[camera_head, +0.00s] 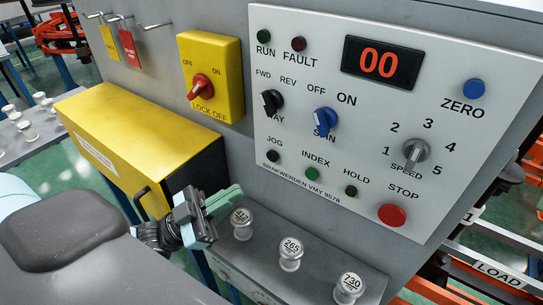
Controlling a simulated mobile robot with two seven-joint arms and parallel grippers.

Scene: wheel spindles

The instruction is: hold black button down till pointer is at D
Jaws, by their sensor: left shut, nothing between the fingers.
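The black JOG button (273,156) is a small round button at the lower left of the pale control panel (375,65). My left gripper (228,198) is shut and empty, below and to the left of the button and apart from it. No pointer with a letter D can be made out in this view. My right gripper is not in view.
The panel carries a red display (379,63) reading 00, a green INDEX button (312,173), a red STOP button (392,215) and a black FWD/REV knob (271,102). Several numbered weights, one marked 265 (290,253), stand on the ledge. A yellow box (140,135) is left.

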